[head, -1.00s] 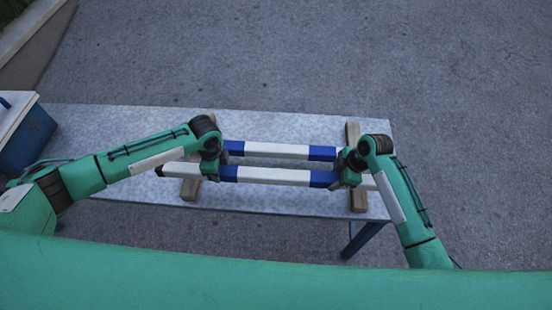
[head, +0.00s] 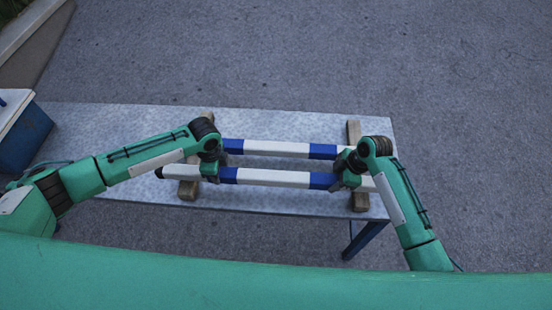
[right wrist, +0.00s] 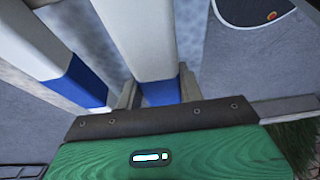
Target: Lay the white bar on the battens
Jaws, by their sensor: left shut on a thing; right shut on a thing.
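A white bar with blue bands (head: 272,178) lies level across the near side of the table. A similar bar (head: 275,149) lies parallel behind it. My left gripper (head: 210,174) is shut on the near bar beside its left blue band, and my right gripper (head: 341,181) is shut on it by the right blue band. The left wooden batten (head: 189,190) and right batten (head: 360,200) run crosswise under the bars. I cannot tell whether the near bar touches them. Both bars show in the right wrist view, one at centre (right wrist: 140,40) and one at left (right wrist: 35,45).
The pale table (head: 120,125) has bare surface to the left of the battens and along its back. A blue box with a white top (head: 25,140) stands at the far left. A blue table leg (head: 365,238) shows below the front right edge.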

